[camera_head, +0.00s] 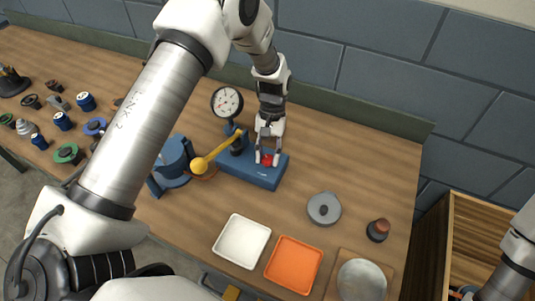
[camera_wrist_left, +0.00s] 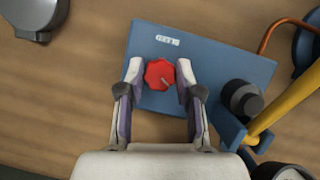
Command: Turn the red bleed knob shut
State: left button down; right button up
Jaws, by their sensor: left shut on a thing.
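The red bleed knob (camera_head: 267,160) sits on top of the blue pump base (camera_head: 262,178) near its right end. In the left wrist view the knob (camera_wrist_left: 159,74) is a lobed red disc with a small mark on its lower right. My left gripper (camera_head: 267,156) reaches down from above with one finger on each side of the knob. In the left wrist view the fingertips of my left gripper (camera_wrist_left: 159,78) close on the knob's two sides. My right gripper is out of view; only part of my right arm shows at the right edge.
The yellow lever (camera_head: 218,151) and the pressure gauge (camera_head: 227,102) stand left of the knob. A white tray (camera_head: 242,241), an orange tray (camera_head: 293,264) and a grey lidded disc (camera_head: 324,208) lie nearer the front.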

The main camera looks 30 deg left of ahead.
pick_arm(q)
jog(key=m+y, duration=0.2)
jog(key=m, duration=0.3)
jog(key=shift+d+m, duration=0.1)
jog(key=shift+m, duration=0.2)
jog(key=m+y, duration=0.1)
jog(key=m, duration=0.2)
jog(key=m+t+y+p, duration=0.1)
jog(key=m, duration=0.1)
jog(key=shift+s+m, duration=0.1)
jog(key=shift+m, duration=0.3)
jog(key=c, duration=0.8)
grip_release()
jog(key=shift+o, duration=0.2)
jog(key=v, duration=1.2)
jog(key=shift+d, duration=0.15)
